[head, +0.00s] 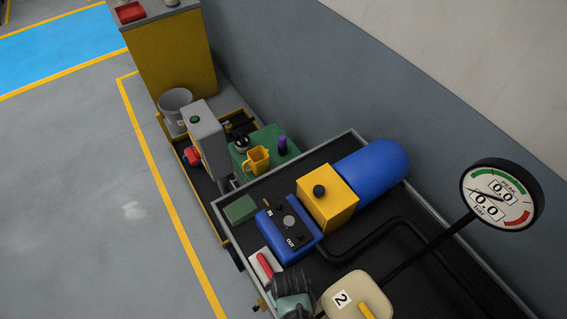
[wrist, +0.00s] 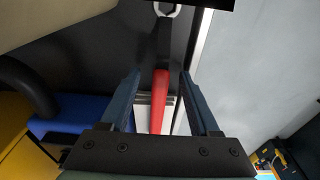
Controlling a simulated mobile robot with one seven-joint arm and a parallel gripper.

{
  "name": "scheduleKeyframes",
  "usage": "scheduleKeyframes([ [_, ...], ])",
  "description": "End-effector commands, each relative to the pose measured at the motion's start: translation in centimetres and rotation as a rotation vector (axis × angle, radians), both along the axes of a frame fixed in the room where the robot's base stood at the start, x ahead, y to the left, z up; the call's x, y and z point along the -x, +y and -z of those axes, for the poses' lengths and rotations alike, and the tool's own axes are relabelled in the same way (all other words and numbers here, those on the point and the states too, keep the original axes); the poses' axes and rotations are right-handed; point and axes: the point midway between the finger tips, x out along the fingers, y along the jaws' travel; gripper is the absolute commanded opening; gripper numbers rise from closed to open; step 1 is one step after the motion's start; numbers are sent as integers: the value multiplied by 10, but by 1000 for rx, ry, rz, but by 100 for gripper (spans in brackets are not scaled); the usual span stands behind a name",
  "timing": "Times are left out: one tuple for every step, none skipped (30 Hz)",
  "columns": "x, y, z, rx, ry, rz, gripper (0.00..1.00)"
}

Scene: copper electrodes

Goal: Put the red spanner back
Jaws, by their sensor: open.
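The red spanner (wrist: 159,100) shows in the wrist view with its red handle between my fingers. A dark shank runs up from the handle to a pale rounded end at the top edge, partly cut off. In the head view the red spanner (head: 264,265) lies over a white plate (head: 256,260) in the cart's near corner. My gripper (wrist: 159,76) is open, with one finger on each side of the handle and a gap to both. I cannot tell how far above the handle the fingers are. In the head view the fingers are hidden.
A blue IN/OUT block (head: 289,222), a yellow box (head: 328,197) and a blue tank (head: 372,167) stand on the grey-rimmed cart. A round gauge (head: 502,194) rises at right. A black hose (head: 385,224) curves across the dark deck. Open floor lies left.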

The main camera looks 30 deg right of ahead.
Motion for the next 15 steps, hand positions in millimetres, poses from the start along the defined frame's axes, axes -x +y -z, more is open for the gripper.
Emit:
scheduleKeyframes([
  [7,5,10,-11,8,-6,84],
  [7,5,10,-11,8,-6,84],
  [7,5,9,-11,8,-7,84],
  [7,5,9,-11,8,-7,84],
  [7,5,8,-11,8,-7,85],
  [7,5,7,-11,8,-7,85],
  [7,5,5,-11,8,-7,85],
  [8,5,4,-11,8,-7,84],
  [8,5,2,-11,9,-8,84],
  [8,5,0,-11,9,-7,89],
  [8,5,-2,-11,9,-7,89],
  [9,5,-4,-11,10,-6,89],
  [9,5,-6,-11,10,-6,89],
  [9,5,-8,-10,10,-5,89],
  [8,4,-10,-9,9,-5,89],
])
